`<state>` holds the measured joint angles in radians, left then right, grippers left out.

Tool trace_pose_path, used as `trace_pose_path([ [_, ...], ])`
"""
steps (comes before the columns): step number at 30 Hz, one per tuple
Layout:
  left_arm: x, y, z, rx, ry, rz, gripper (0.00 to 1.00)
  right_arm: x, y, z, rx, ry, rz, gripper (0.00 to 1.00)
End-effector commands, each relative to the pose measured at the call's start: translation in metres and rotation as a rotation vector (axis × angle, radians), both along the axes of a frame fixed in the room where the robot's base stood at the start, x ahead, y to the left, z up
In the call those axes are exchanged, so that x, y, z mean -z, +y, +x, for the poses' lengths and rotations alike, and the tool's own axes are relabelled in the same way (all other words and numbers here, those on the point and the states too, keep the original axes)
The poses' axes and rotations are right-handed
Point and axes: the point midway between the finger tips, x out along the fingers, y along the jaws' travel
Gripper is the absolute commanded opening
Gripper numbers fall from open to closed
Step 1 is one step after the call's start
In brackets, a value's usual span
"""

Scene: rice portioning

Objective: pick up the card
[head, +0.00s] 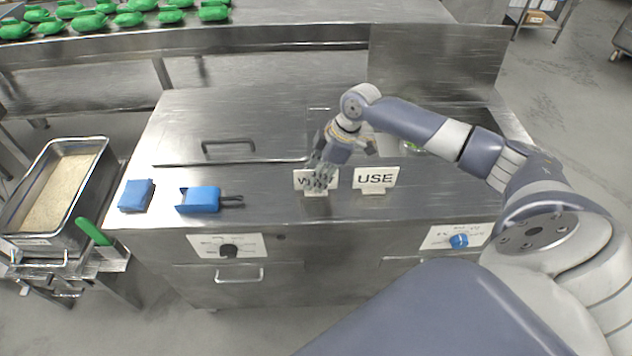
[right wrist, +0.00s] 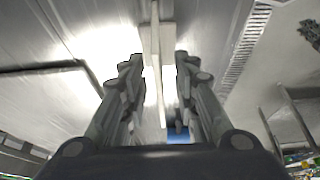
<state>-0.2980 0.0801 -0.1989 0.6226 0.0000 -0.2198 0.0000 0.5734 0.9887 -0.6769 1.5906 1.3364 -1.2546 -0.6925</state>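Two white cards stand upright in small holders on the steel counter in the head view. The right one, the USE card (head: 376,178), stands free. The left card (head: 301,180) is partly hidden behind my right gripper (head: 320,178), and only a letter or so of its text shows. In the right wrist view, the card (right wrist: 156,75) is seen edge-on between the two fingers of the right gripper (right wrist: 160,85). The fingers are apart, with a gap visible on at least one side of the card. My left gripper is not in view.
Green bundles (head: 130,18) line the back shelf.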

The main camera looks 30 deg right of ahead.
Motion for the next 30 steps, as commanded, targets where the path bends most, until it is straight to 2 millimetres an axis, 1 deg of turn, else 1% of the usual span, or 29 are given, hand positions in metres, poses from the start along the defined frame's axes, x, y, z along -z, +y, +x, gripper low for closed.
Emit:
trace_pose_path([
  [7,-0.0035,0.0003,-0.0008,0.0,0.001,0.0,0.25,0.0029,-0.0002,-0.0001,0.001,0.0,0.0,0.28],
  [17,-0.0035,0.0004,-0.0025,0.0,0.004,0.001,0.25,0.0045,-0.0002,0.0,0.0,0.0,0.0,0.28],
  [21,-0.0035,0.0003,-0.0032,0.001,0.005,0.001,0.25,0.0044,0.0,0.0,0.0,0.0,0.0,0.0],
  [30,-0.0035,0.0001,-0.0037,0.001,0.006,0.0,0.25,0.0042,0.0001,0.0001,0.0,0.0,0.0,0.0],
])
